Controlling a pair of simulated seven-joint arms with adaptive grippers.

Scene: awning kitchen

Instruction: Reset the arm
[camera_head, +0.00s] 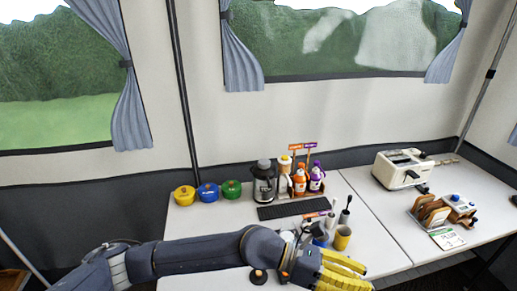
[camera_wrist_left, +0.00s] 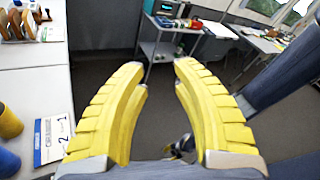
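My left arm (camera_head: 200,254) stretches from the left across the front of the white table in the head view. My left gripper (camera_head: 352,272), with yellow fingers, is at the table's front edge, to the right of the arm's wrist. In the left wrist view the left gripper (camera_wrist_left: 162,68) has its two ridged yellow fingers apart, with only floor and distant furniture seen between them. It holds nothing. My right gripper shows in neither view.
Near the gripper stand a yellow cup (camera_head: 342,238) and a blue cup (camera_head: 320,238). Behind are a dark tray (camera_head: 292,208), a grinder (camera_head: 264,180), bottles and three coloured pots (camera_head: 208,192). A toaster (camera_head: 402,168) stands right. Floor lies open beyond the fingers.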

